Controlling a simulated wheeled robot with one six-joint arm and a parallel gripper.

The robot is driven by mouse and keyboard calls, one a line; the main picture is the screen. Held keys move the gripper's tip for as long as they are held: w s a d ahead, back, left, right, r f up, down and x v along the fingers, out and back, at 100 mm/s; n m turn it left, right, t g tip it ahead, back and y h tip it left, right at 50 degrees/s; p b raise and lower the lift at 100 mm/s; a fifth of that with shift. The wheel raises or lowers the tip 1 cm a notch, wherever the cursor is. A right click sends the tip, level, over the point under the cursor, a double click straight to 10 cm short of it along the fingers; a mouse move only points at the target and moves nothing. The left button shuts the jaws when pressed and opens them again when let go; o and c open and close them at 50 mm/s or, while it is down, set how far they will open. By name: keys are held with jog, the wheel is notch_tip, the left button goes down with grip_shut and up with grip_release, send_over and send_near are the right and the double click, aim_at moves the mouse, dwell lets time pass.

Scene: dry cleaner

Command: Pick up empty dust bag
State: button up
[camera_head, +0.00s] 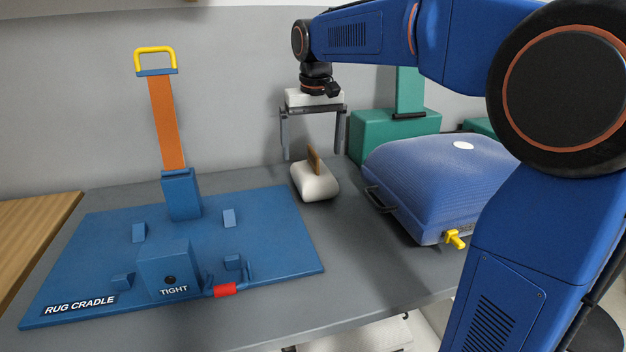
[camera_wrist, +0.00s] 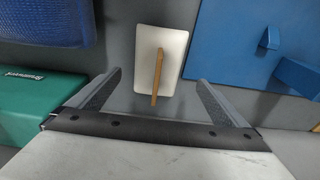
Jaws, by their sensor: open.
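The dust bag appears to be the small cream pillow-shaped thing (camera_head: 316,184) with an upright tan tab (camera_head: 313,160) on top. It sits on the grey table between the blue cradle board and the blue padded machine. In the wrist view the bag (camera_wrist: 171,45) shows from above, with the tab (camera_wrist: 157,75) running along its middle. My gripper (camera_head: 314,150) is above and slightly behind the bag, fingers pointing down and apart. In the wrist view my gripper (camera_wrist: 158,82) is open, with the tab's near end between the fingers. Nothing is held.
The blue rug cradle (camera_head: 285,235), with an orange strap (camera_head: 167,122), lies left on the grey table (camera_head: 375,285). A blue padded press (camera_head: 425,185) stands right, with a yellow knob (camera_head: 455,240). A green machine (camera_head: 385,130) stands behind. Bare table lies in front of the bag.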

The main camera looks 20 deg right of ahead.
aim_at(313, 167)
jog(key=shift+w+d+f, duration=0.1)
jog(key=shift+w+f, duration=0.15)
jog(key=shift+f, duration=0.95)
jog(key=shift+w+d+f, duration=0.1)
jog(key=shift+w+f, duration=0.1)
jog(key=shift+f, duration=1)
jog(key=shift+w+d+f, duration=0.1)
jog(key=shift+w+f, duration=0.15)
jog(key=shift+f, duration=0.95)
jog(key=c, duration=1.2)
jog(key=shift+r, duration=0.15)
